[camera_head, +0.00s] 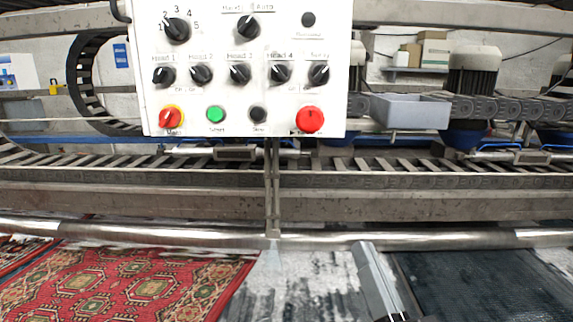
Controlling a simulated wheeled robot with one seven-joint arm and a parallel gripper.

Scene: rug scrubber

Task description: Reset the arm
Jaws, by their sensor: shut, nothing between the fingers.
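My gripper (372,272) shows at the bottom, right of the middle, as a narrow grey shape pointing up and away. Its fingers look closed together, with nothing held. Its base is cut off by the lower picture edge. It appears in front of the grey, worn floor strip between the red rug and the dark mat. It is clear of the control panel in the picture, and I see it touching nothing.
A white control panel (235,100) with black knobs, a green button and red switches hangs above. A metal roller bar (180,232) crosses the view. A red patterned rug (130,285) lies left; a dark mat (480,290) lies right. A grey bin (410,112) is behind.

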